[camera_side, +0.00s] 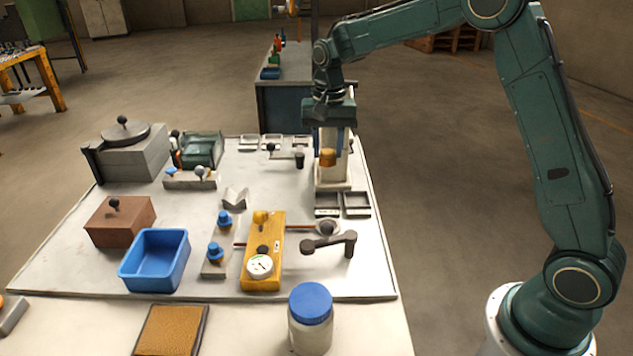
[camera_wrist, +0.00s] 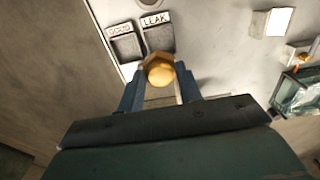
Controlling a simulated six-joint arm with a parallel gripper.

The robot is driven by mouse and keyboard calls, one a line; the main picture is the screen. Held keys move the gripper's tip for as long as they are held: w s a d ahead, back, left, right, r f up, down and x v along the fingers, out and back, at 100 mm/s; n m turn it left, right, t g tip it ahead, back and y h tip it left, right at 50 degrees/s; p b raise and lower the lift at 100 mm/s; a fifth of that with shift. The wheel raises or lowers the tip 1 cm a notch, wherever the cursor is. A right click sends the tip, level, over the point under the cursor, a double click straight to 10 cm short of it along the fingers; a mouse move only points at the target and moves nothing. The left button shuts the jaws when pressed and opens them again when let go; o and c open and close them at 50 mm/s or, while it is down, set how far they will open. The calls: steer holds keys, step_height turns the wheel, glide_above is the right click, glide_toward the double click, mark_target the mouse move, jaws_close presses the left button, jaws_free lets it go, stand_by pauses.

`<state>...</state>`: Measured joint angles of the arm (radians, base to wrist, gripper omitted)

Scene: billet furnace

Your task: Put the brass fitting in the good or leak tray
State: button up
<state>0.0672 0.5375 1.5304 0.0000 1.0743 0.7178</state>
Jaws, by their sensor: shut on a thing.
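My gripper (camera_side: 328,151) is shut on the brass fitting (camera_side: 327,158) and holds it above the bench at the back right. In the wrist view, my gripper (camera_wrist: 160,82) has a finger on each side of the fitting (camera_wrist: 159,70). The tray labelled GOOD (camera_wrist: 112,31) and the tray labelled LEAK (camera_wrist: 147,31) lie side by side beyond the fitting in that view. Both look empty, though the fitting is close to the LEAK tray's near edge there. Two small dark-rimmed trays (camera_side: 343,212) show below the gripper in the side view; their labels cannot be read.
A pale upright block (camera_side: 335,178) stands close to my gripper. A yellow fixture with a gauge (camera_side: 262,266), a lever handle (camera_side: 330,240), a blue bin (camera_side: 155,272) and a blue-lidded jar (camera_side: 311,320) stand nearer the camera. The bench's right edge lies close to the trays.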

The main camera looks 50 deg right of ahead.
steer(key=shift+f, duration=5.75)
steer(key=shift+f, duration=0.1)
steer(key=o, duration=1.2)
steer(key=shift+o, duration=0.2)
step_height(320, 180, up, 11)
steer(key=shift+r, duration=0.6)
